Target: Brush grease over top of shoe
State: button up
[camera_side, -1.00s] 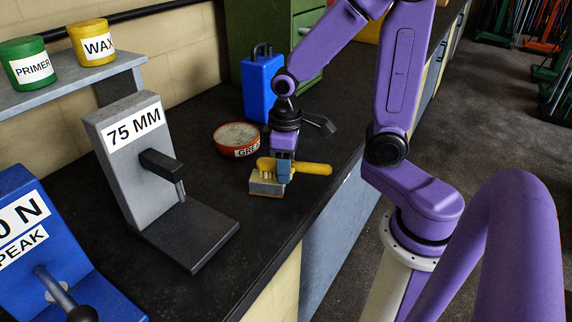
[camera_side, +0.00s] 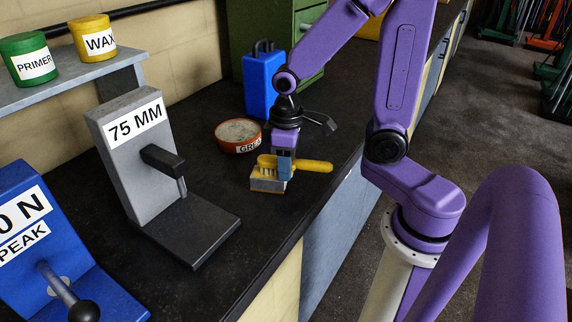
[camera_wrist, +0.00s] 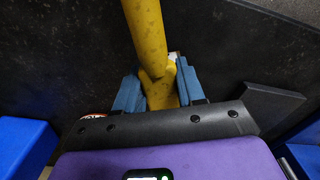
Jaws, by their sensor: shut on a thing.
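My gripper (camera_side: 284,170) is shut on the yellow handle of a brush (camera_side: 315,166). The handle sticks out to the right and the head to the left, with pale bristles pointing down. In the wrist view my gripper (camera_wrist: 159,92) has its blue fingers on both sides of the yellow brush handle (camera_wrist: 148,38). The bristles are at the top of a small greyish block, apparently the shoe (camera_side: 268,185), on the dark bench. Whether they touch it, and any grease on it, I cannot tell. An orange-red tin labelled GREASE (camera_side: 239,136), partly hidden, stands open behind, with pale contents.
A grey 75 MM stand (camera_side: 150,140) with a dark base is to the left, and a blue PEAK gauge (camera_side: 40,250) at front left. A blue box (camera_side: 262,85) and green cabinet (camera_side: 300,45) stand behind. The bench's front edge lies right of the block.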

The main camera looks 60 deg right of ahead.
jog(key=shift+w+d, duration=0.1)
jog(key=shift+d, duration=0.4)
jog(key=shift+s+a, duration=0.2)
jog(key=shift+a, duration=0.4)
jog(key=shift+s+a, duration=0.2)
jog(key=shift+a, duration=0.35)
jog(key=shift+w+d, duration=0.2)
jog(key=shift+d, duration=0.45)
jog(key=shift+w+d, duration=0.25)
jog(key=shift+d, duration=0.25)
jog(key=shift+r, duration=0.2)
jog(key=shift+r, duration=3.4)
jog(key=shift+w, duration=0.1)
jog(key=w+f+m, duration=0.3)
jog(key=w+m, duration=0.1)
jog(key=w, duration=0.4)
jog(key=shift+w+f, duration=0.15)
